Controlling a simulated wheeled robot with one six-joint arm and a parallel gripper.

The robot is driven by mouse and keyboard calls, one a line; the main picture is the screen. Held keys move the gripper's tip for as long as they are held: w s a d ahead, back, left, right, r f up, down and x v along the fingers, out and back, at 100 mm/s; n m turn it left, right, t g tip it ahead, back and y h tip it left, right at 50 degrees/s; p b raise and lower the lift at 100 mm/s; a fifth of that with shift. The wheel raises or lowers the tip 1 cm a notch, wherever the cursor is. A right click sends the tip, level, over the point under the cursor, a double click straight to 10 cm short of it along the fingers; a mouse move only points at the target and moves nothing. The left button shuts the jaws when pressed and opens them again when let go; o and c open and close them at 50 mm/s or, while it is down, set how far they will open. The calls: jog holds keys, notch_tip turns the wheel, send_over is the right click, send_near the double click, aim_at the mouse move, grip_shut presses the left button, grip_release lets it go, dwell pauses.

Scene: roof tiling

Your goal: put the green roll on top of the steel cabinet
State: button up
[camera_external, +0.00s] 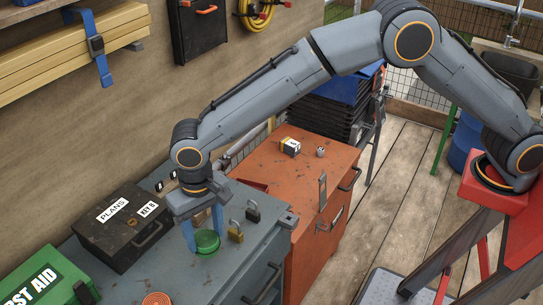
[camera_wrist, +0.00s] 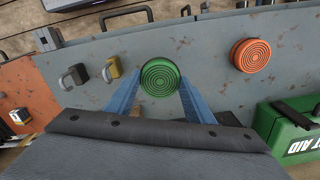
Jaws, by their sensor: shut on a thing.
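The green roll (camera_external: 207,241) is a short ribbed cylinder standing upright between the blue fingers of my gripper (camera_external: 205,238). In the wrist view the roll (camera_wrist: 160,77) shows its ringed top face, with a finger of my gripper (camera_wrist: 160,84) on each side. My gripper is shut on it and points down over the top of the blue-grey steel cabinet (camera_external: 180,272). The cabinet top (camera_wrist: 205,45) also spreads behind the roll in the wrist view. I cannot tell whether the roll's underside touches the cabinet top.
A brass padlock (camera_external: 235,232) and a dark padlock (camera_external: 252,211) stand close right of the roll. An orange roll (camera_external: 157,299) lies nearer the front. A black case (camera_external: 122,228) and a green first aid box (camera_external: 45,282) are left. An orange cabinet (camera_external: 290,165) adjoins behind.

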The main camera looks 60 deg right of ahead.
aim_at(206, 239)
jog(key=shift+f+p, duration=0.55)
jog(key=shift+f, duration=1.4)
jog(key=shift+f, duration=0.1)
jog(key=o, duration=1.1)
notch_tip(206, 239, up, 12)
jog(key=b, duration=0.3)
jog(key=shift+d+b, duration=0.1)
jog(key=shift+b, duration=0.25)
